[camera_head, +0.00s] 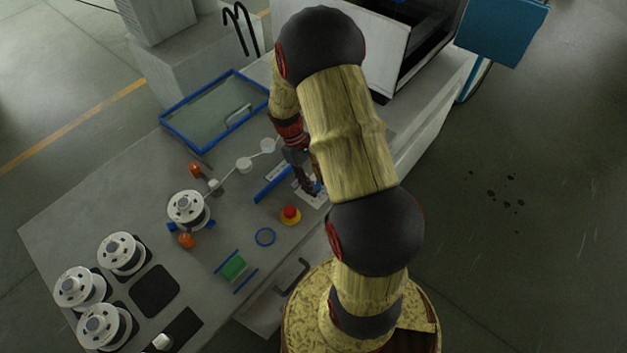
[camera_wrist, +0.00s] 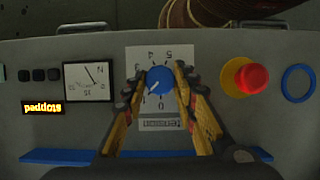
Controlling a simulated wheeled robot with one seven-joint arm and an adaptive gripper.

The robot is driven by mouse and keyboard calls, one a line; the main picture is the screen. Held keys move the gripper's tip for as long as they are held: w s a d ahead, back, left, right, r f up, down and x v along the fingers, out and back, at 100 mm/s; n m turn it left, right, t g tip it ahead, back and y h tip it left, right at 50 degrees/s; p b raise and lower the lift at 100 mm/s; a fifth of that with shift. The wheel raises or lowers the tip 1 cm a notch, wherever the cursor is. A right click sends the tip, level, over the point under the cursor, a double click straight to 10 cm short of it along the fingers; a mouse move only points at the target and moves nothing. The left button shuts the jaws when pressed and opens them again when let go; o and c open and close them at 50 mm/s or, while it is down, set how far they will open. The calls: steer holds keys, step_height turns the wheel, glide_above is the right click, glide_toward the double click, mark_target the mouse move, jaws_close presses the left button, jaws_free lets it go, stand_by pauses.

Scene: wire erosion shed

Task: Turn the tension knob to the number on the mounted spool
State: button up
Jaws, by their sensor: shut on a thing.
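The blue tension knob (camera_wrist: 161,79) sits on a white dial plate (camera_wrist: 152,54) in the wrist view, where the panel appears upside down. Numbers ring the knob, and a pale pointer mark on it slants to the lower left of the picture. My gripper (camera_wrist: 161,88) is shut on the knob, one finger on each side. In the head view my gripper (camera_head: 314,188) is low at the panel, partly hidden by my arm. The mounted spool (camera_head: 187,209) is white and sits on the bench left of the panel; no number on it is readable.
A red emergency button on yellow (camera_wrist: 250,78) and a blue ring (camera_wrist: 298,83) lie right of the knob. A needle gauge (camera_wrist: 87,82) and a lit display (camera_wrist: 43,108) lie left. Several spare spools (camera_head: 122,254) stand at the bench's near left.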

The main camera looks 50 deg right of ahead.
steer(key=m, duration=0.2)
steer(key=m+y+p, duration=0.1)
steer(key=m, duration=0.1)
steer(key=shift+d+y, duration=0.15)
steer(key=shift+y, duration=0.15)
steer(key=shift+m+t+y+p, duration=0.4)
steer(key=shift+m+y+p, duration=0.1)
steer(key=shift+m, duration=0.9)
steer(key=o, duration=1.1)
steer(key=shift+o, duration=0.2)
steer(key=v, duration=1.2)
steer(key=shift+d, duration=0.1)
